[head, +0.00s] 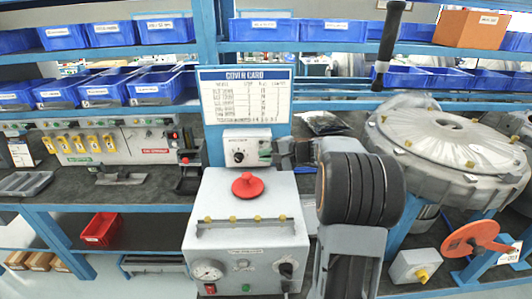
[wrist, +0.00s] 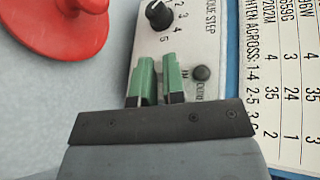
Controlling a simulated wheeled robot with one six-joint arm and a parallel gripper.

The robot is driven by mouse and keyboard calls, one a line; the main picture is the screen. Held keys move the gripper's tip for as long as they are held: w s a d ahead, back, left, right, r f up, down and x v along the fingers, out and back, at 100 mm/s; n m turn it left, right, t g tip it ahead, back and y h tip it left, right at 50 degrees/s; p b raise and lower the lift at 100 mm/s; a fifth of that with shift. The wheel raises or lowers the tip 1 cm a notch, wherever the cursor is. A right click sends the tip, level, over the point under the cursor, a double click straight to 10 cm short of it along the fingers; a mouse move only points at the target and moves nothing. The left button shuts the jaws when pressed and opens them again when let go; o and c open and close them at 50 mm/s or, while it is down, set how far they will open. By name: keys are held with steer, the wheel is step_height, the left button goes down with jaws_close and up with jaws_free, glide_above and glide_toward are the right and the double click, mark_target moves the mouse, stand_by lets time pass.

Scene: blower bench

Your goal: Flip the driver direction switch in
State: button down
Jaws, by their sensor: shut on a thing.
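The driver control box (head: 247,137) is a small white box below the cover card. In the wrist view its face (wrist: 190,15) shows a black step knob (wrist: 159,14), a small dark round button (wrist: 202,73) and partly covered lettering beside my fingers. My gripper (wrist: 157,75) has green fingertips against this face, below the knob in that view, with a narrow gap between them. It is shut on the direction switch, which the fingers mostly hide. In the head view my gripper (head: 265,151) is at the right side of the box's face.
A grey test box (head: 245,215) with a red mushroom button (head: 247,186) stands just below and in front. The cover card (head: 245,95) is close above. A large round blower housing (head: 450,140) is to the right. Blue bins (head: 165,30) line the shelves.

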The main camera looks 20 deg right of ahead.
stand_by(0.4)
steer(key=c, duration=1.5)
jaws_free()
steer(key=b+v, duration=0.2)
steer(key=v, duration=1.1)
steer(key=shift+s+d+r, duration=0.1)
steer(key=shift+s+d, duration=0.15)
steer(key=shift+d, duration=0.05)
